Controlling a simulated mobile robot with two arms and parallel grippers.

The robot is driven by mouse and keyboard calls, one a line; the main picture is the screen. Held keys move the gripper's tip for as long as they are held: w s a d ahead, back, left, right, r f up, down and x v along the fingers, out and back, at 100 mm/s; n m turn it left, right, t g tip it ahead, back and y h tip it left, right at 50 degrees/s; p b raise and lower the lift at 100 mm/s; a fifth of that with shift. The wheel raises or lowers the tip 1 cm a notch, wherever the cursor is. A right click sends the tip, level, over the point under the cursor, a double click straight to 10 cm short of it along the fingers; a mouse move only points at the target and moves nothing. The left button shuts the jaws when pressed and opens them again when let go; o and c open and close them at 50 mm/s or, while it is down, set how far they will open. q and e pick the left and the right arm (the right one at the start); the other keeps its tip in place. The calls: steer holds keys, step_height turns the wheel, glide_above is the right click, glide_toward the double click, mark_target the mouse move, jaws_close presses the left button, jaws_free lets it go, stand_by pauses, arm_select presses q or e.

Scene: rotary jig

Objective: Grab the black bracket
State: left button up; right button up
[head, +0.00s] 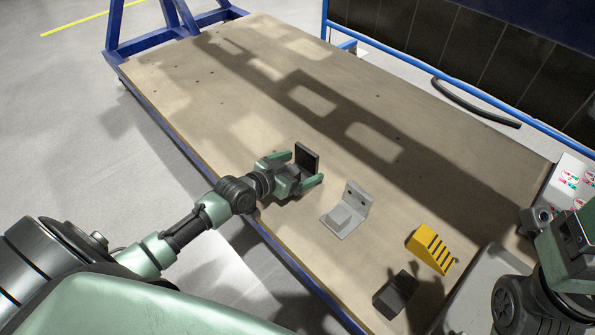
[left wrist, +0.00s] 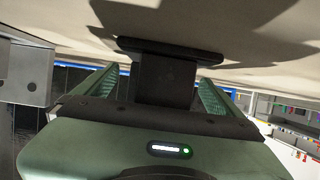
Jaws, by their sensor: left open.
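The black bracket (head: 307,157) stands on the wooden table, with one dark plate upright. My left gripper (head: 305,168) is open, with its green fingers on either side of the bracket. In the left wrist view the black bracket (left wrist: 165,78) fills the space between the two fingers, with gaps visible at its sides. Its lower part is partly hidden by the gripper in the head view. Part of my right arm shows at the right edge, but its fingers cannot be made out.
A grey bracket (head: 347,213) stands just right of my left gripper. A yellow ribbed block (head: 431,247) and another dark block (head: 396,292) lie further right. A panel with red and green buttons (head: 570,183) is at the right edge. The table's far left is clear.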

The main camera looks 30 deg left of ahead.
arm_select(q)
steer(key=c, duration=1.9)
steer(key=shift+r, duration=0.1)
steer(key=shift+c, duration=0.7)
steer(key=shift+r, duration=0.1)
